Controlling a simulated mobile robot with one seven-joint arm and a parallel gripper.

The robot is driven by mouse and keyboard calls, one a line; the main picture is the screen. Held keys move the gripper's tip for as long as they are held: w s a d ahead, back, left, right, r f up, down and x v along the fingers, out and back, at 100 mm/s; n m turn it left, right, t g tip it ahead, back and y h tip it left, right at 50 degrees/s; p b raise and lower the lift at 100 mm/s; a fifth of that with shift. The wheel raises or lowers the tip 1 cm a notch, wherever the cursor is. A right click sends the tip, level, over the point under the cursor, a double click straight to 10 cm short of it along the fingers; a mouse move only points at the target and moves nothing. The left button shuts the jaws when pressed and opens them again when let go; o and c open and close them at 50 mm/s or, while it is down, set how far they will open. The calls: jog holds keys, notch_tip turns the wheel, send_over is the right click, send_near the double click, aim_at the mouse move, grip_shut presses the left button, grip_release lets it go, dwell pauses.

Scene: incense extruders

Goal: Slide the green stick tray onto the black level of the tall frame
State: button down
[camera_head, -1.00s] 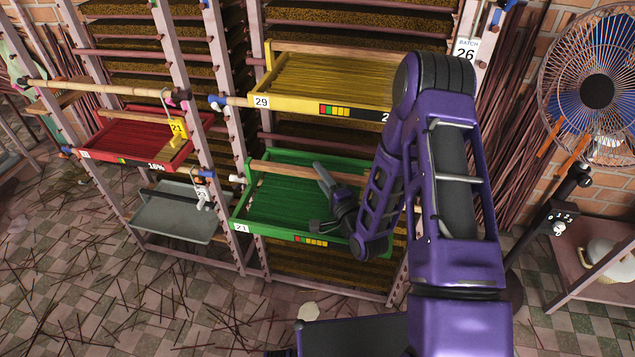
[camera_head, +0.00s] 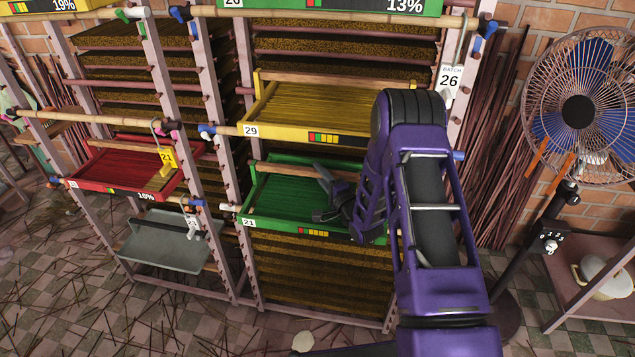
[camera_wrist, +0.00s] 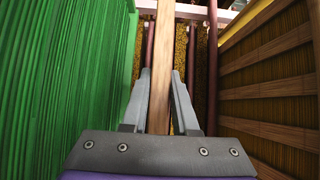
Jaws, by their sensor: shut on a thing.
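The green stick tray (camera_head: 275,223) carries label 21, green sticks and a wooden bar (camera_head: 285,170) across it. My gripper (camera_head: 328,185) is shut on that bar; in the wrist view the wooden bar (camera_wrist: 160,75) passes between the fingers (camera_wrist: 158,102), with green sticks (camera_wrist: 60,90) at the left. The tray is at the tall frame's (camera_head: 229,165) front, below the yellow tray, its left end overlapping the left post. My arm hides its right end. A white peg (camera_head: 228,207) shows beside its left end. I cannot make out a black level marker.
The yellow tray (camera_head: 310,135), label 29, is close above. Brown stick layers (camera_head: 320,275) fill the frame below. A fan (camera_head: 578,112) stands at the right.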

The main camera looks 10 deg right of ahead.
jog(key=w, duration=0.2)
jog(key=w+d+b, duration=0.1)
jog(key=w, duration=0.2)
jog(key=shift+w+d, duration=0.35)
jog(key=shift+w, duration=0.05)
jog(key=shift+f+b, duration=0.55)
jog(key=shift+b, duration=0.1)
jog(key=shift+f+b, duration=0.65)
jog(key=shift+f, duration=0.05)
jog(key=c, duration=0.6)
grip_release()
jog(key=o, duration=0.3)
jog(key=shift+f, duration=0.1)
